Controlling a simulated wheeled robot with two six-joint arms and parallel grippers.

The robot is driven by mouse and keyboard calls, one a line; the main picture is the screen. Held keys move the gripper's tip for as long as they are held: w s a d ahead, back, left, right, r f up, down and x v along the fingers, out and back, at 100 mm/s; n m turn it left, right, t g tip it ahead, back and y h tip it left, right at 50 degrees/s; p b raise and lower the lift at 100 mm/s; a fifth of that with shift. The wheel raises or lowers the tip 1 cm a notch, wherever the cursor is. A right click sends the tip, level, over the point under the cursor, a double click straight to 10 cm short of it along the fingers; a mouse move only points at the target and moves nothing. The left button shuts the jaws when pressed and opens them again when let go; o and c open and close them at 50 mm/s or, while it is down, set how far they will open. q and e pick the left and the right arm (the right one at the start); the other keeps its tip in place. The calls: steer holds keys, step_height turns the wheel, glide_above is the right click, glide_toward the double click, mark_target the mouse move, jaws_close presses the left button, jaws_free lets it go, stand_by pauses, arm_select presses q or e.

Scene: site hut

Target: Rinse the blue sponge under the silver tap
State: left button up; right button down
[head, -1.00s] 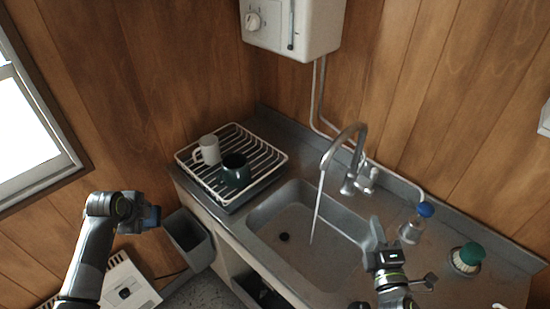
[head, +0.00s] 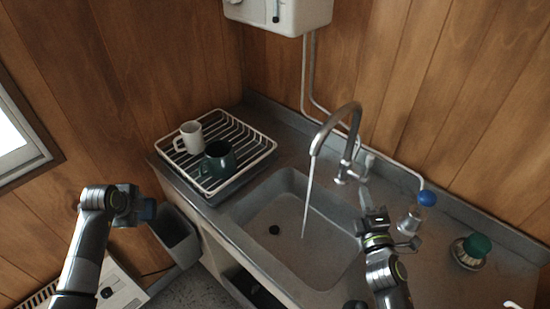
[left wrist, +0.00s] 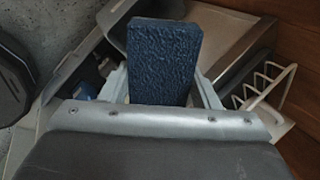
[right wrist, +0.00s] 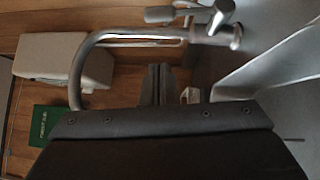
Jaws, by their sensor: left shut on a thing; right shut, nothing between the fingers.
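The blue sponge (left wrist: 163,62) is a dark flat block held upright between the jaws of my left gripper (left wrist: 165,98). In the head view, my left gripper (head: 138,207) and the sponge (head: 149,209) are left of the counter, above the grey bin and away from the tap. The silver tap (head: 318,133) arches over the sink (head: 290,222), and a thin stream of water (head: 307,205) runs from it. My right gripper (head: 374,216) is shut and empty, just right of the sink near the tap's base. The tap (right wrist: 95,45) also shows in the right wrist view.
A dish rack (head: 240,150) with a white mug (head: 191,137) and a dark mug (head: 218,160) stands left of the sink. A blue-capped bottle (head: 427,198) and a green-topped brush (head: 477,246) stand at right. A grey bin (head: 178,240) is below the counter's left end.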

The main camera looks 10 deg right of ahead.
mark_target(370, 162)
steer(key=w+d, duration=0.3)
steer(key=w, duration=0.4)
steer(key=shift+w+d+r, duration=0.15)
steer(key=shift+r, duration=0.25)
steer(key=shift+w+d+r, duration=0.4)
steer(key=shift+w+d, duration=0.05)
steer(key=shift+d, duration=0.1)
